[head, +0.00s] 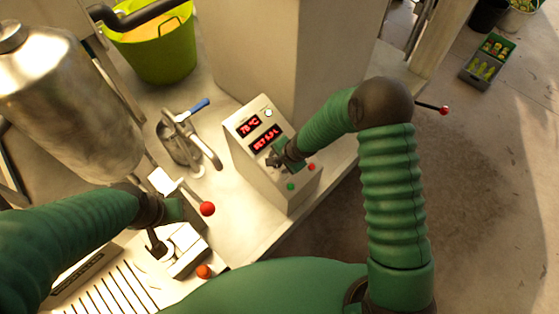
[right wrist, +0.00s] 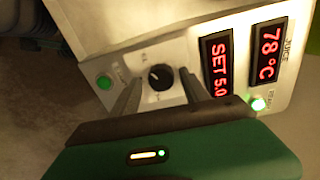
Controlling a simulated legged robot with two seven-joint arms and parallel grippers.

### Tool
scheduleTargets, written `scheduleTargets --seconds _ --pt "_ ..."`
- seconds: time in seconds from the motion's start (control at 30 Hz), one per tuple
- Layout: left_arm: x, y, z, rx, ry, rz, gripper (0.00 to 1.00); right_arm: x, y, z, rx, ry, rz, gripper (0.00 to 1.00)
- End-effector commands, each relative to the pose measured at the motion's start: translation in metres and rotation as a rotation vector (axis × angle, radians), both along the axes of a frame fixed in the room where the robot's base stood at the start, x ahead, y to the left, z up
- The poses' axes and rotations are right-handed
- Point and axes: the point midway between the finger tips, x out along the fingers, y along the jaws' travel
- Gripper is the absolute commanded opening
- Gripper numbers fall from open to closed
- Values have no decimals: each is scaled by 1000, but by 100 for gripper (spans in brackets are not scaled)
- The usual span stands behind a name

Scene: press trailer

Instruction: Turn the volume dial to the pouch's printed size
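The black volume dial (right wrist: 160,77), with a pale pointer mark, is on the light control box (head: 258,172). The volume display (right wrist: 216,65) reads SET 5.0 in red in the right wrist view. My right gripper (head: 277,157) is at the box's front, and its arm hides the dial in the head view. In the right wrist view its two fingers are apart, one on each side of the dial, with visible gaps. My left gripper (head: 172,212) is at the lower left among pale parts; its fingers are unclear. No pouch or printed size can be made out.
The temperature display (right wrist: 265,54) reads 78 °C. A blue-handled tap (head: 188,135), red ball knobs (head: 207,208) and a steel tank (head: 65,95) stand to the left.

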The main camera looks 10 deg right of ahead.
Motion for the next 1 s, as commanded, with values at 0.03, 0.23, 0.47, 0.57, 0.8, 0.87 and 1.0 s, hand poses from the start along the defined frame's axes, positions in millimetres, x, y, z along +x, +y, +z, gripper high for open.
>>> scheduleTargets --seconds 0.03,0.23,0.47,0.57,0.8,0.87,1.0 --pt "0 0 0 0 0 0 36 0 0 0 0 0 0 45" --pt "0 0 0 0 0 0 36 -1 1 0 -1 1 1 19" --pt "0 0 0 0 0 0 36 -2 2 1 1 1 4 0" --pt "0 0 0 0 0 0 36 -2 3 0 0 0 9 0" --pt "0 0 -4 0 0 0 36 -4 4 -1 -24 -14 63 0" --pt "0 0 -6 0 0 0 36 -4 4 -1 -36 -21 90 0" --pt "0 0 -10 0 0 0 36 -5 5 -2 -74 -45 177 0"
